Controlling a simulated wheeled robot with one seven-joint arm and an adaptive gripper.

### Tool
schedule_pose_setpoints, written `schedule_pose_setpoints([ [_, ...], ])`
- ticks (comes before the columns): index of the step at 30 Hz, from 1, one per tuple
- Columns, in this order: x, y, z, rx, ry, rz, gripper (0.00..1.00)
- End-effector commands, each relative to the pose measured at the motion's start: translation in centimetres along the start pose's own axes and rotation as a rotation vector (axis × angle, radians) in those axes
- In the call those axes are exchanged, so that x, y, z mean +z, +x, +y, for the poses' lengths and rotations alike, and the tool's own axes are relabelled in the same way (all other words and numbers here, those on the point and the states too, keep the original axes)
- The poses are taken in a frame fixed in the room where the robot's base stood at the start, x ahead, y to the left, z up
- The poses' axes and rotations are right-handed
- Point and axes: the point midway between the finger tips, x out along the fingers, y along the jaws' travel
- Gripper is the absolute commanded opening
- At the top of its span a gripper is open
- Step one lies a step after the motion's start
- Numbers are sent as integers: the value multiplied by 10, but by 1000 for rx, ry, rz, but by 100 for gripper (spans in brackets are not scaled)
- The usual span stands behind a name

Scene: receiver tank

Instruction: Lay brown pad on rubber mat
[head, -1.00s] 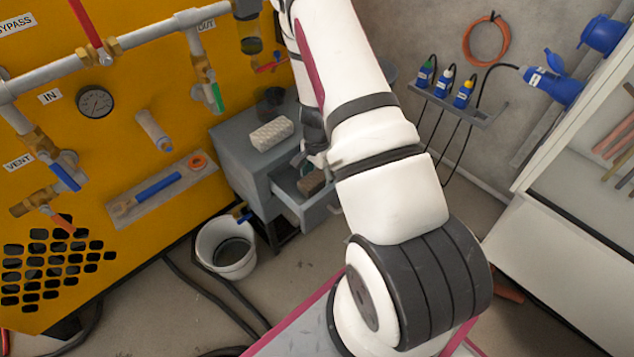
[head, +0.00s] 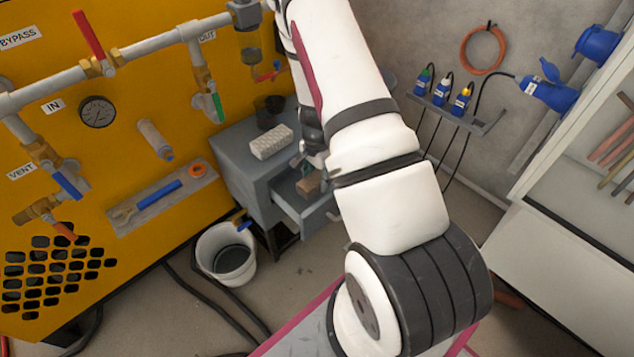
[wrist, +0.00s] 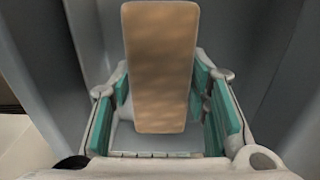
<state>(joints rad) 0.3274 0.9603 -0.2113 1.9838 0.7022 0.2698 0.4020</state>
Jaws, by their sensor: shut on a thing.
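The brown pad (wrist: 160,65) is an oblong block held between the green-lined fingers of my gripper (wrist: 163,105) in the wrist view. Its long side runs away from the gripper, up to the top edge of that view. In the head view the pad (head: 308,185) shows in or just over the open drawer (head: 291,205) of the grey cabinet. My gripper (head: 312,160) is there too, mostly hidden behind my arm. Whether the pad touches the drawer floor cannot be told. I cannot make out the rubber mat in either view.
The grey cabinet (head: 232,150) carries a white textured block (head: 271,142) and a dark cup (head: 268,112) on top. A white bucket (head: 226,255) stands on the floor beside it. The yellow panel (head: 120,170) with pipes and valves is at the left. Grey drawer walls flank my gripper closely.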

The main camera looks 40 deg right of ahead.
Motion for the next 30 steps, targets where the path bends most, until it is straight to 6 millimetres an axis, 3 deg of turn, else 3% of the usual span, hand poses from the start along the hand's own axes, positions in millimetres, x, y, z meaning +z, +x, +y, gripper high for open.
schedule_pose_setpoints([
  [3,0,-29,0,-2,-1,2,13],
  [9,0,-60,0,-1,0,2,13],
  [20,3,-74,-2,-1,-16,0,13],
  [25,31,-102,-16,-5,-179,2,13],
  [30,89,-159,-30,-9,-524,3,13],
])
